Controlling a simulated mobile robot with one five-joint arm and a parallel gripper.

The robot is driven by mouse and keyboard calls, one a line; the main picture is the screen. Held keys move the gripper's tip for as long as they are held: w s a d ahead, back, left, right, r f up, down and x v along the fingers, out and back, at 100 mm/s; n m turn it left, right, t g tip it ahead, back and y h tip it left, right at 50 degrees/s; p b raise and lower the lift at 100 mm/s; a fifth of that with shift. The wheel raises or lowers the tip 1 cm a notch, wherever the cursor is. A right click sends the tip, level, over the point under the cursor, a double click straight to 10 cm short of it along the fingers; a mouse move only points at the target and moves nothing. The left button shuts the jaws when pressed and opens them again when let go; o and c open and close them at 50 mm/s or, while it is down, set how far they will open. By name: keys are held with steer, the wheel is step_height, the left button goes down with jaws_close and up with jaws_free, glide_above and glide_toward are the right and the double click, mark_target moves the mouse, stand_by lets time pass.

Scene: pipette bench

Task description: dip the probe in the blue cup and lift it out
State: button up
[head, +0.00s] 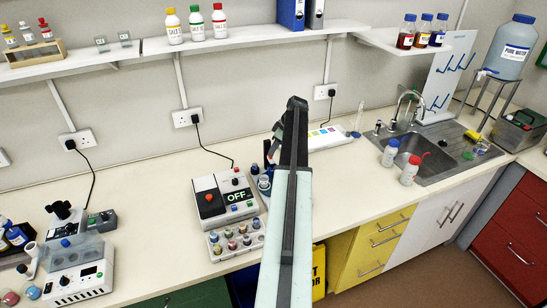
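My arm reaches from the bottom centre over the bench. My gripper (275,147) shows only as a small dark part left of the arm's far end; its fingers are mostly hidden, so I cannot tell if it is open or holds anything. A white meter (228,198) with a red knob and an "OFF" display stands left of the arm. Small blue and grey vessels (264,183) stand between the meter and my arm, partly hidden. I cannot make out the blue cup or the probe for certain.
A tray of small colour-topped pots (216,249) sits before the meter. Left stands a white device with a clear cover (77,276). Wash bottles (390,152) stand by the sink (445,160). A shelf (250,38) runs above.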

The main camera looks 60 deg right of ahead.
steer(key=b+x, duration=0.1)
steer(key=x, duration=0.1)
steer(key=shift+f, duration=0.25)
steer(key=shift+w+r, duration=0.1)
steer(key=shift+r, duration=0.05)
steer(key=shift+c, duration=0.3)
jaws_close()
stand_by(0.8)
